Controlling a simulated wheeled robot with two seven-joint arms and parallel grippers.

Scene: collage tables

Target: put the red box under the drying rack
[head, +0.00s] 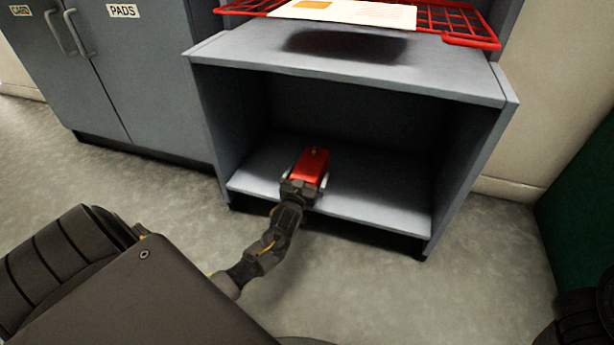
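The red box (311,164) is inside the open lower compartment of the grey cabinet, at the front middle of its bottom shelf (385,194). My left gripper (306,178) reaches in from the front, with a finger along each side of the box, and appears shut on it. Whether the box rests on the shelf or is just above it is hard to tell. The red wire drying rack (455,22) is on the cabinet top (440,72), above the compartment. My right gripper is not in view.
A pale sheet (350,13) lies on the rack. The compartment's side walls and top board border the opening; the shelf is clear on both sides of the box. A closed grey cabinet labelled PADS (150,80) stands to the left. A green surface (580,195) is at the right.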

